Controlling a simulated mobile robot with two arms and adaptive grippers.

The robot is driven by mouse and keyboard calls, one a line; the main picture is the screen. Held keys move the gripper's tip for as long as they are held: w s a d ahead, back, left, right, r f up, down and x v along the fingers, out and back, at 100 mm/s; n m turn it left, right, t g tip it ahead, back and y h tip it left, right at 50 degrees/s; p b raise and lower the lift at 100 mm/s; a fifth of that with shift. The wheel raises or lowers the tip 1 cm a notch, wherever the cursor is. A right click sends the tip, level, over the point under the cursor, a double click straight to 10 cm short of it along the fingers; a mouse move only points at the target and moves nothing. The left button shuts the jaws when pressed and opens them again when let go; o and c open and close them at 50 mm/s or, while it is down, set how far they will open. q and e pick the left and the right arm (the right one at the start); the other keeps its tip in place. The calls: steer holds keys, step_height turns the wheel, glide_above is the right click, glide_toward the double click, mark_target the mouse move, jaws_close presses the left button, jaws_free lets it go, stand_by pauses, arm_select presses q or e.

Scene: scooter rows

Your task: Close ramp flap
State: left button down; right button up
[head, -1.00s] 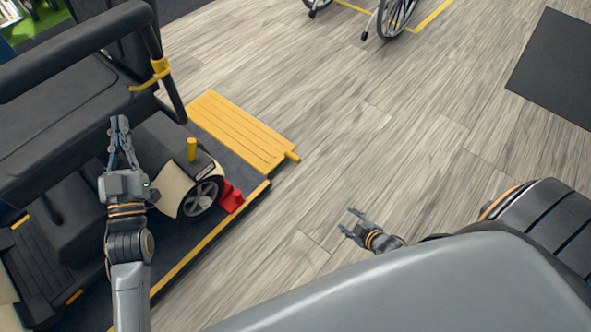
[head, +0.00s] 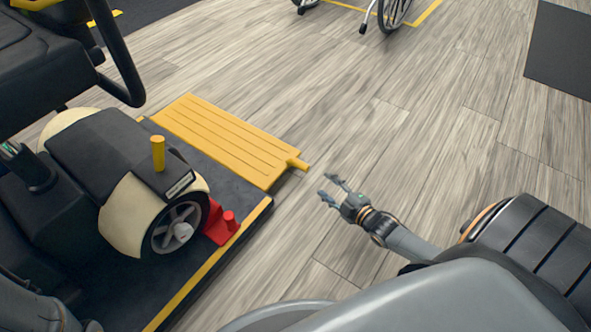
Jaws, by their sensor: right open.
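The yellow ribbed ramp flap (head: 222,138) lies flat, folded out from the far edge of the dark platform (head: 225,188). A short yellow peg (head: 297,165) sticks out from its right corner. My right gripper (head: 327,188) is open and empty, just right of the peg and apart from it. Its fingers point left toward the flap. My left gripper is not in view.
A yellow post (head: 158,153) rises from the scooter. A wheelchair (head: 392,12) stands far back. The wood floor right of the flap is clear.

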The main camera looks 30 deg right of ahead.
mark_target(301, 166)
steer(key=b+x, duration=0.3)
steer(key=x, duration=0.1)
steer(key=b+x, duration=0.2)
steer(key=x, duration=0.2)
steer(key=b+x, duration=0.3)
steer(key=x, duration=0.1)
steer(key=shift+w+f+b, duration=0.1)
steer(key=shift+f+b, duration=0.2)
steer(key=shift+b, duration=0.05)
steer(key=shift+b+x, duration=0.4)
steer(key=shift+x, duration=0.4)
steer(key=shift+r, duration=0.25)
jaws_close()
